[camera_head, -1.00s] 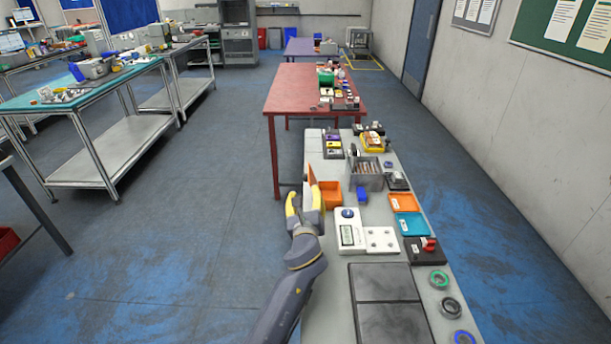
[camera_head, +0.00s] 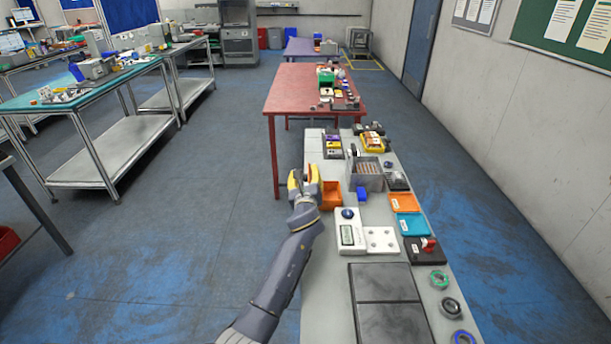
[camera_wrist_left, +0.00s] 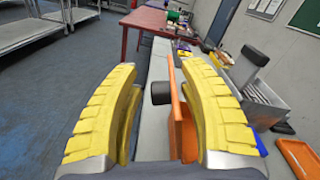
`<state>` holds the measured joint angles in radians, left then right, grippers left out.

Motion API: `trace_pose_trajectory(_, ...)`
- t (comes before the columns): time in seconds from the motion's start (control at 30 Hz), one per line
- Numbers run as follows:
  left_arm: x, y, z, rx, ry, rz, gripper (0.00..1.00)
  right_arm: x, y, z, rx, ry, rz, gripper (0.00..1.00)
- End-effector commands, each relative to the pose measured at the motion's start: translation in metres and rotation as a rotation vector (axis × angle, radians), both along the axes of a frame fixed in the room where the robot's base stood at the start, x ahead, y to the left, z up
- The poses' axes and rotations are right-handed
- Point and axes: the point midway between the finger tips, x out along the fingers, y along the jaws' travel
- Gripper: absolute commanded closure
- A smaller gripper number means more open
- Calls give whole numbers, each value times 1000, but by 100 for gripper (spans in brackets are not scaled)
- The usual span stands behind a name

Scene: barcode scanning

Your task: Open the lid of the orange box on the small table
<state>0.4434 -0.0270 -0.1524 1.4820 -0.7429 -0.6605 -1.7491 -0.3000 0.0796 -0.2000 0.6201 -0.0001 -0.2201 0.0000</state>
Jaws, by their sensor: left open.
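The orange box (camera_head: 331,197) sits at the left edge of the small grey table. Its orange lid (camera_wrist_left: 181,128) stands up nearly edge-on in the left wrist view, with a black knob (camera_wrist_left: 161,92) on its left face. My left gripper (camera_head: 303,180) is at the lid, on the left side of the box. In the wrist view its yellow fingers (camera_wrist_left: 165,115) are apart, with the lid and knob between them. The right finger hides most of the box there. My right gripper is in neither view.
A grey divided bin (camera_head: 367,180) and a small blue box (camera_head: 362,194) stand right of the orange box. A white scale (camera_head: 349,232) sits nearer. Orange (camera_head: 402,202) and teal (camera_head: 412,225) trays lie at right. Left of the table is open floor.

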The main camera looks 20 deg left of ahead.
Motion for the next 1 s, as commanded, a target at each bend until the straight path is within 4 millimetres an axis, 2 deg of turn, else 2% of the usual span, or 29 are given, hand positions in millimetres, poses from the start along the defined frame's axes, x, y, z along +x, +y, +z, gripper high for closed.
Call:
trace_pose_trajectory(0.2,0,0,0,0,0,0,58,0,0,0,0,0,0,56)
trace_pose_trajectory(0.23,0,0,0,0,0,0,56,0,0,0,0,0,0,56)
trace_pose_trajectory(0.6,0,0,0,0,0,0,99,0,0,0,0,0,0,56)
trace_pose_trajectory(1.0,0,0,0,0,0,1,100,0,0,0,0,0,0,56)
